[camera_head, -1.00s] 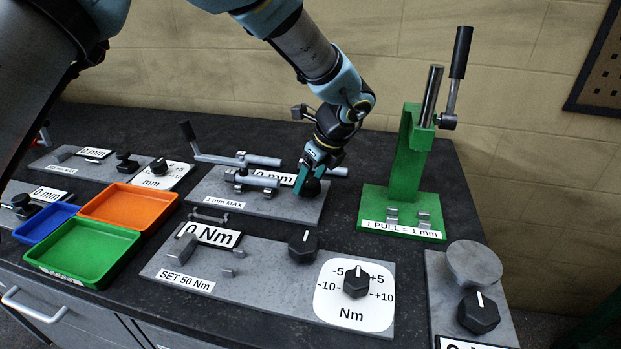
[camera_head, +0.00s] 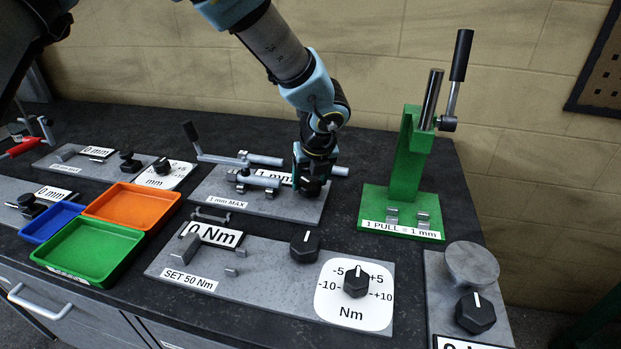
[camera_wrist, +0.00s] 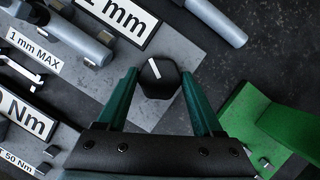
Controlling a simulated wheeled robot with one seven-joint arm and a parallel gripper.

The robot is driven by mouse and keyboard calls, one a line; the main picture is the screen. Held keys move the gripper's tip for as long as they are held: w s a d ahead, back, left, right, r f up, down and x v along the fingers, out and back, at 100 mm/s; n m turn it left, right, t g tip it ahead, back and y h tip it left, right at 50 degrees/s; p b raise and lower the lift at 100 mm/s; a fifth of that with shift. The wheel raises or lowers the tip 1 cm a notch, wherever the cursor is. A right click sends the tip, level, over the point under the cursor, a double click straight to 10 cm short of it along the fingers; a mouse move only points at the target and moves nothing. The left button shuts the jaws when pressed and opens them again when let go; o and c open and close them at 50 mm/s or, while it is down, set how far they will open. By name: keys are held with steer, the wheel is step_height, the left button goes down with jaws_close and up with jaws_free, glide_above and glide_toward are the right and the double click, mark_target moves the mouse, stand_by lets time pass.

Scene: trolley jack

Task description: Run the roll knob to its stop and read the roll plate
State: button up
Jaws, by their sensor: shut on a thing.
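The black knob (camera_wrist: 158,79) with a white pointer line sits on the grey base (camera_head: 283,207) labelled "1 mm MAX". My gripper (camera_wrist: 160,85) is shut on this knob, with one green finger on each side. In the head view my gripper (camera_head: 312,180) points down at the base's right end and hides most of the knob. The white reading plate (camera_head: 273,177) behind the rollers reads "1 mm", partly covered by a roller and my gripper. It also shows in the wrist view (camera_wrist: 120,14), cut off at the top edge.
A green press (camera_head: 405,165) labelled "1 PULL = 1 mm" stands close on the right. In front is a torque base (camera_head: 215,262) with knobs and a "0 Nm" plate. Green (camera_head: 93,276), orange (camera_head: 146,197) and blue (camera_head: 30,236) trays lie at the left.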

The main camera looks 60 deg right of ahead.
stand_by(0.3)
steer(key=o, duration=1.4)
steer(key=shift+c, duration=0.2)
steer(key=shift+r, duration=0.1)
steer(key=b+v, duration=0.2)
steer(key=v, duration=0.8)
steer(key=shift+r, duration=0.35)
steer(key=shift+a, duration=0.1)
